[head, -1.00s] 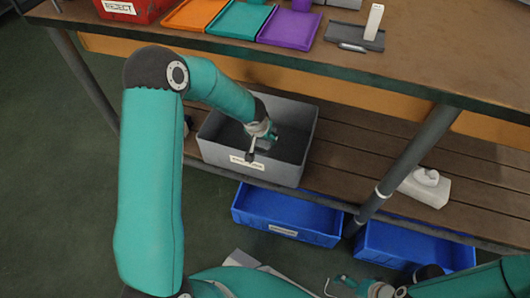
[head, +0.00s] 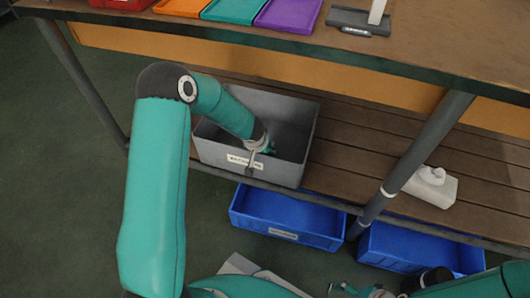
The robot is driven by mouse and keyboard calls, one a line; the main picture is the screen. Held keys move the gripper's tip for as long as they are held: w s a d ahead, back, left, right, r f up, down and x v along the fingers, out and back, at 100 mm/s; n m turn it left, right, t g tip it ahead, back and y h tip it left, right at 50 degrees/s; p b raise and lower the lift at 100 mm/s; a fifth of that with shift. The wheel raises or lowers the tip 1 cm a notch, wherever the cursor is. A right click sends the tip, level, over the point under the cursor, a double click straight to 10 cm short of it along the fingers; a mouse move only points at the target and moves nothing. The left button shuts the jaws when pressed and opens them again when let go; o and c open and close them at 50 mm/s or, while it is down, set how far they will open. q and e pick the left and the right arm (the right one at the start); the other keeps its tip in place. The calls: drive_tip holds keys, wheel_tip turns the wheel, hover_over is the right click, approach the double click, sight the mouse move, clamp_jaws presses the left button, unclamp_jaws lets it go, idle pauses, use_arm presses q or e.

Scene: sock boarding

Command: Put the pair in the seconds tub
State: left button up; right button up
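A grey tub (head: 295,115) with a white label, too small to read surely, stands on the slatted lower shelf. My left gripper (head: 264,148) is down inside this tub, near its front wall. Its fingers are small and partly hidden, so I cannot tell whether they are open or shut. I cannot make out a pair of socks in or near it. My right gripper (head: 345,290) is low at the bottom edge, away from the shelf and partly cut off.
Two blue bins (head: 290,216) (head: 420,249) sit below the shelf. Orange, teal and purple trays (head: 288,12) and a red bin lie on the tabletop.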

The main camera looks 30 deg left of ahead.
use_arm(q)
drive_tip(key=shift+f+b, duration=0.6)
drive_tip(key=shift+b, duration=0.25)
drive_tip(key=o, duration=1.2)
drive_tip(key=shift+c, duration=0.2)
drive_tip(key=shift+r+p, duration=0.25)
drive_tip(key=shift+p, duration=0.3)
drive_tip(key=shift+s+r+p, duration=0.1)
drive_tip(key=shift+r+p, duration=0.75)
drive_tip(key=p+v, duration=0.2)
drive_tip(key=v, duration=0.9)
drive_tip(key=shift+s+p, duration=0.2)
drive_tip(key=shift+p, duration=0.2)
drive_tip(key=shift+d, duration=0.1)
